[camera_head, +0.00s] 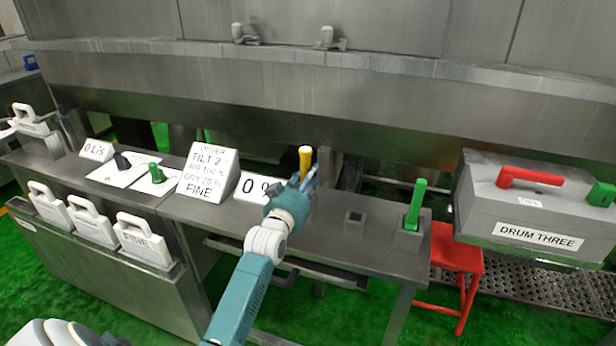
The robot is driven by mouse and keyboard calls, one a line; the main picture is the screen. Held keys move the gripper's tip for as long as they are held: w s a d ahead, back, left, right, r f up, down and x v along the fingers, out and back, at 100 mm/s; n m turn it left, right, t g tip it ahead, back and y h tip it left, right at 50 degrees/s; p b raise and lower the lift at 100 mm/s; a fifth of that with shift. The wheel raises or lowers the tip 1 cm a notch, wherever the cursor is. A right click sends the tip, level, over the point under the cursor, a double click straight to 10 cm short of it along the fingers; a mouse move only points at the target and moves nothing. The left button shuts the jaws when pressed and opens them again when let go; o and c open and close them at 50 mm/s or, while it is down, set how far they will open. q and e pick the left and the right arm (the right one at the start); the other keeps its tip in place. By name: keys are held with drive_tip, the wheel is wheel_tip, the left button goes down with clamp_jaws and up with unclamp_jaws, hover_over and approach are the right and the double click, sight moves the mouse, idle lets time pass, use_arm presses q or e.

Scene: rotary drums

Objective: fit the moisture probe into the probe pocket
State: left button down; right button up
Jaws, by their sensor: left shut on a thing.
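My left gripper (305,183) is over the steel bench, shut on an upright yellow rod. I take this yellow rod (306,158) to be the moisture probe; its lower part is hidden by the fingers and wrist. A small square socket (355,216) with a dark opening is in the bench top, to the right of the gripper; it looks like the probe pocket and is empty. The probe is apart from it, to its left. My right gripper is not in view.
A green handle (415,208) stands upright at the bench's right end. Signs, including "0 %" (258,188) and a tilt card (207,174), stand left of the gripper. A grey "DRUM THREE" box (478,207) and red stool (458,260) are at right. Bench around the socket is clear.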

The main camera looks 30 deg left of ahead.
use_arm(q)
drive_tip(key=shift+f+b, duration=0.6)
drive_tip(key=shift+f, duration=0.55)
drive_tip(key=c, duration=1.3)
unclamp_jaws()
drive_tip(key=shift+o, duration=0.2)
drive_tip(key=v, duration=1.2)
drive_tip(key=shift+f, duration=0.1)
